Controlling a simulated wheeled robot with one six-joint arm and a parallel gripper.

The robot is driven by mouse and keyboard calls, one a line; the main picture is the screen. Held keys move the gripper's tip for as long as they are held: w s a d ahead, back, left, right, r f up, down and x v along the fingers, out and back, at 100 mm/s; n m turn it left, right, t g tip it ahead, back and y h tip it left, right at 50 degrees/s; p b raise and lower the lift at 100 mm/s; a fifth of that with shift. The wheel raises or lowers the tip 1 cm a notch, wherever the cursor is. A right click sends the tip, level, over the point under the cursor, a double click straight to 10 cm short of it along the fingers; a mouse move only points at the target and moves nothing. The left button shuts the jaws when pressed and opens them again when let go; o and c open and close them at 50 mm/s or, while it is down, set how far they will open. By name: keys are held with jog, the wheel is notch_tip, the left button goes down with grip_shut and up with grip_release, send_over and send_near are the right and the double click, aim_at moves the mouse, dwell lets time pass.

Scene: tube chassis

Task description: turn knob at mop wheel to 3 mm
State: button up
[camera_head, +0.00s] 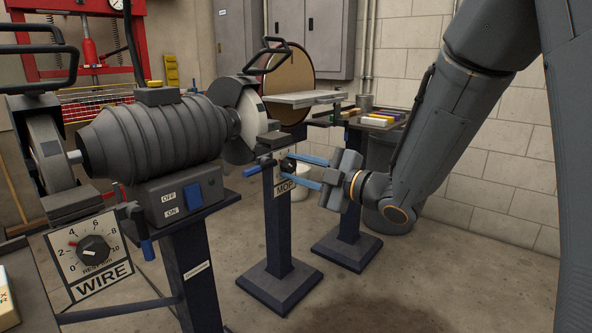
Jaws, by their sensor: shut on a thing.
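The bench grinder (155,140) has a guarded wheel (236,108) at its right end. Below that wheel is a plate labelled MOP (284,188), with a small dark knob (288,165) above the lettering. My gripper (287,166) reaches in from the right, with its two blue fingers on either side of the knob, shut on it. The fingers and the steep angle hide most of the MOP dial, so I cannot read its scale or setting. A separate plate labelled WIRE (102,281) is at the lower left, with its own black knob (93,249) and a numbered scale.
The grinder's OFF/ON switch box (181,196) is at the centre left. A disc sander (289,82) with a flat table (305,98) stands behind the MOP plate. Dark pedestals (279,225) rise from the floor. Open concrete floor (400,285) lies at the lower right.

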dwell(0.3)
jog(key=o, duration=1.1)
jog(key=shift+c, duration=0.2)
jog(key=v, duration=0.7)
jog(key=shift+s+d+p, duration=0.2)
jog(key=shift+d+p, duration=0.1)
jog(key=shift+p, duration=0.05)
